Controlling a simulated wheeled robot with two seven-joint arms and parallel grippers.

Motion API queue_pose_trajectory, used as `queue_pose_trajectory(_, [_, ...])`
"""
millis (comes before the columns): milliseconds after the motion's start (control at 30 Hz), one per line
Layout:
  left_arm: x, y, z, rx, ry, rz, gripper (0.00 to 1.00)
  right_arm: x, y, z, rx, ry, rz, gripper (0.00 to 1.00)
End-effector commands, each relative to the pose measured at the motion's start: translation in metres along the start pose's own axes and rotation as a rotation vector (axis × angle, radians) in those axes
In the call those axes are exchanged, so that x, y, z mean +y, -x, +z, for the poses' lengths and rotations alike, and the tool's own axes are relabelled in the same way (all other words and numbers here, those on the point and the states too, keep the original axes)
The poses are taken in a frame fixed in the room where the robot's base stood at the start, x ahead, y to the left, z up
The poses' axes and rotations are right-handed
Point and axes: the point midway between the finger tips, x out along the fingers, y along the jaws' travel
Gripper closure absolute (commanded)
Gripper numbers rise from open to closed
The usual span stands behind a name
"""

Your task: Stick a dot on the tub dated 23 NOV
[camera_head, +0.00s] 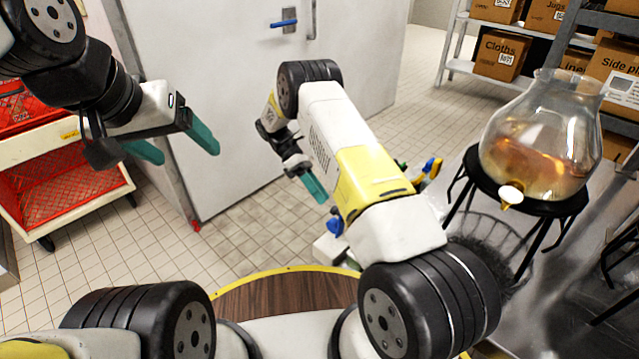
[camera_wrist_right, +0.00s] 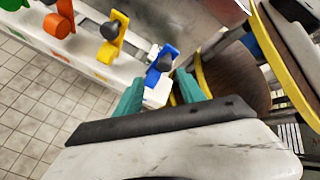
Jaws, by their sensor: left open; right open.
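No tub and no date label shows in either view. In the right wrist view a pale rail carries a row of coloured clip-like pieces: orange (camera_wrist_right: 60,20), yellow (camera_wrist_right: 113,38) and blue (camera_wrist_right: 163,66), each with a dark round knob. I cannot tell whether any holds dots. My right gripper (camera_wrist_right: 158,90) is open, its teal fingers reaching toward the blue piece, which shows just beyond and between the tips; contact cannot be told. In the head view my right gripper (camera_head: 313,186) is partly hidden by its arm. My left gripper (camera_head: 178,152) is open and empty, in the air at upper left.
A glass jar (camera_head: 541,135) of amber liquid with a tap stands on a black stand (camera_head: 527,204) at right. A cart (camera_head: 95,188) with red baskets is at left. A grey door (camera_head: 225,70) and shelves with boxes (camera_head: 502,56) are behind.

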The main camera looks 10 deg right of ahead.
Motion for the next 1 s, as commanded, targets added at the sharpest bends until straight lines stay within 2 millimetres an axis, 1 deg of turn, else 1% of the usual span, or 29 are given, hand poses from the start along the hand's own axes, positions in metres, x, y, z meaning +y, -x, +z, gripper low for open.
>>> queue_pose_trajectory(33, [0.000, 0.000, 0.000, 0.000, 0.000, 0.000, 0.24, 0.001, 0.009, -0.001, 0.001, 0.000, 0.002, 0.53])
queue_pose_trajectory(100, [0.000, 0.000, 0.000, 0.000, 0.000, 0.000, 0.24, 0.001, 0.018, -0.001, 0.001, 0.000, 0.002, 0.53])
queue_pose_trajectory(267, [0.000, 0.000, 0.000, 0.000, 0.000, 0.000, 0.24, 0.001, 0.031, -0.001, 0.001, 0.001, 0.002, 0.53])
queue_pose_trajectory(767, [0.000, 0.000, 0.000, 0.000, 0.000, 0.000, 0.24, 0.000, 0.034, 0.001, 0.003, -0.002, 0.002, 0.53])
queue_pose_trajectory(867, [0.000, 0.000, 0.000, 0.000, 0.000, 0.000, 0.24, -0.005, 0.042, 0.009, 0.028, -0.025, 0.019, 0.53])
queue_pose_trajectory(967, [0.000, 0.000, 0.000, 0.000, 0.000, 0.000, 0.24, -0.017, 0.058, 0.028, 0.087, -0.077, 0.053, 0.53])
queue_pose_trajectory(1000, [0.000, 0.000, 0.000, 0.000, 0.000, 0.000, 0.24, -0.023, 0.065, 0.038, 0.118, -0.105, 0.072, 0.53])
